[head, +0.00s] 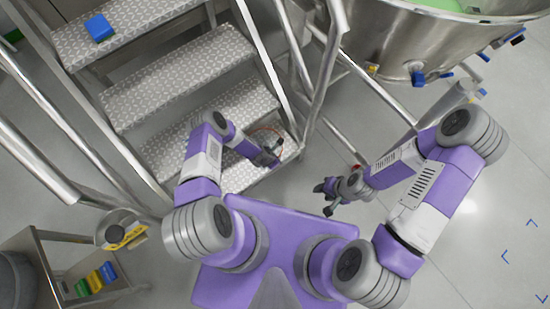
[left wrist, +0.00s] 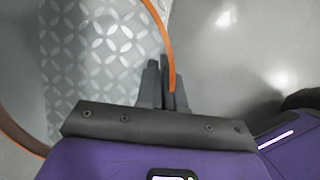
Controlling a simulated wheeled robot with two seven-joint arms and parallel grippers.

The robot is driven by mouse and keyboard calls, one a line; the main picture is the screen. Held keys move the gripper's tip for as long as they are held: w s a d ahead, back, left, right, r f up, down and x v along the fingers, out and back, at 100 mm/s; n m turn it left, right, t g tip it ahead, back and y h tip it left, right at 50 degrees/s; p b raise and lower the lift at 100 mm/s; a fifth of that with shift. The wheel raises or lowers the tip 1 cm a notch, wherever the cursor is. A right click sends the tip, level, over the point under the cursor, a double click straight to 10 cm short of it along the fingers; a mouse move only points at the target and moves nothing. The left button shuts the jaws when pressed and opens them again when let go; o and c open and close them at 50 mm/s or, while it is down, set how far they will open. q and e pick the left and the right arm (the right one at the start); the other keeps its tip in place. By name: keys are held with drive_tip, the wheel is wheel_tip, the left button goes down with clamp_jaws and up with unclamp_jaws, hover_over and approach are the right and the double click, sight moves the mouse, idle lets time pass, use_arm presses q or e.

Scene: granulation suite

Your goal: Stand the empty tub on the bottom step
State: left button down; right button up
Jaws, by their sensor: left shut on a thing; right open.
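My left gripper (head: 274,160) is over the right end of the bottom step (head: 232,166). It is shut on a thin orange curved band, which also shows in the left wrist view (left wrist: 166,40) between the fingertips (left wrist: 168,85). The band looks like the rim or handle of the tub (head: 268,129). The tub's body is mostly hidden or too faint to make out, so I cannot tell whether it touches the step. The patterned tread (left wrist: 100,60) shows inside the band's curve. My right gripper (head: 330,196) is open and empty above the floor.
A blue block (head: 98,27) lies on a higher step. Metal handrails (head: 318,80) flank the steps. A large steel vessel (head: 400,45) stands at the top right. A cart (head: 50,250) with coloured items and a round metal pot is at lower left. Floor at right is clear.

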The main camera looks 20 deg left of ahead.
use_arm(q)
drive_tip(key=shift+f, duration=0.1)
drive_tip(key=c, duration=1.3)
unclamp_jaws()
drive_tip(key=shift+o, duration=0.2)
drive_tip(key=s+r+m+g+p, duration=0.1)
drive_tip(key=s+r+m, duration=0.4)
drive_tip(key=r+m, duration=0.3)
drive_tip(key=s+d+r+m+g+h+p, duration=0.1)
drive_tip(key=s+r+m+p, duration=0.1)
drive_tip(key=s+r+m, duration=0.3)
drive_tip(key=s+d+r+m+g+p, duration=0.1)
drive_tip(key=s+r+m, duration=0.5)
drive_tip(key=r+m, duration=0.6)
wheel_tip(320, 180, up, 6)
drive_tip(key=shift+d+f+m+h+p, duration=0.2)
drive_tip(key=shift+d+m+h+p, duration=0.15)
drive_tip(key=shift+p, duration=0.4)
drive_tip(key=shift+a, duration=0.1)
